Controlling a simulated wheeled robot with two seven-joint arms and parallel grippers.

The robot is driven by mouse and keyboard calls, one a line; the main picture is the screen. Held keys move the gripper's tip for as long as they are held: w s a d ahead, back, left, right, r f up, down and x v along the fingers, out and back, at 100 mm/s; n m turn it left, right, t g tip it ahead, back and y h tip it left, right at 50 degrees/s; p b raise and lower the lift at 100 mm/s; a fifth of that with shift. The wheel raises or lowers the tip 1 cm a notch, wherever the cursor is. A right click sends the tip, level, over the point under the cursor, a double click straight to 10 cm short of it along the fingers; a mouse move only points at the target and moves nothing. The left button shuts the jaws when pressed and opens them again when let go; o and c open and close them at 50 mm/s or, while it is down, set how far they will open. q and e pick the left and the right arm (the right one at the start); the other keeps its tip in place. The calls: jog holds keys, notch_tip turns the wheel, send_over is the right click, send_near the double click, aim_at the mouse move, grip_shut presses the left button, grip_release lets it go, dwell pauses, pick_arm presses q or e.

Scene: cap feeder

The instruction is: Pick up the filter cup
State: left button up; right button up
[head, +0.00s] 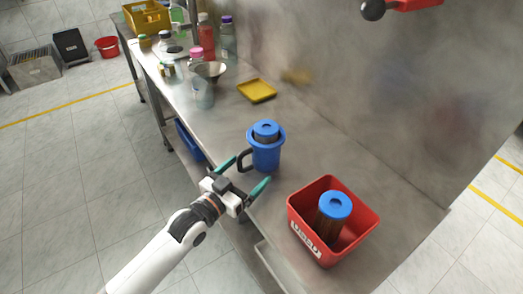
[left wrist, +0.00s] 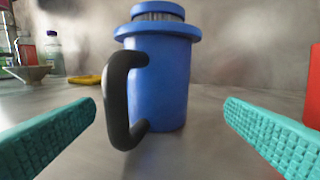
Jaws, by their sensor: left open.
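The filter cup, a blue cup (head: 266,155) with a black handle, stands upright on the metal counter, with a blue-capped dark cylinder (head: 266,130) in its top. It also fills the middle of the left wrist view (left wrist: 165,85), its handle toward the camera's left. My left gripper (head: 245,174) is open and empty at the counter's front edge. Its teal fingers point at the cup, one on either side of it in the left wrist view. I see no contact. My right gripper is not in view.
A red bin (head: 309,243) labelled USED, right of the cup, holds another blue-capped cylinder (head: 335,207). A yellow tray (head: 257,90) lies behind. A metal funnel (head: 210,70) and several bottles stand at the far left. A metal wall (head: 350,100) rises behind the counter.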

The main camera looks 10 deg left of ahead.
aim_at(257, 160)
pick_arm(q)
jog(key=shift+w+d+r, duration=0.1)
jog(key=shift+w+d, duration=0.15)
jog(key=shift+w, duration=0.35)
jog(key=x, duration=0.3)
jog(key=shift+w+d+r, duration=0.1)
jog(key=shift+w, duration=0.25)
jog(key=shift+w+d, duration=0.2)
jog(key=shift+w, duration=0.2)
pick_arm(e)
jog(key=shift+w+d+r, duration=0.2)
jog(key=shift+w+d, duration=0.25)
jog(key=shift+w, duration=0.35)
pick_arm(q)
jog(key=shift+s, duration=0.1)
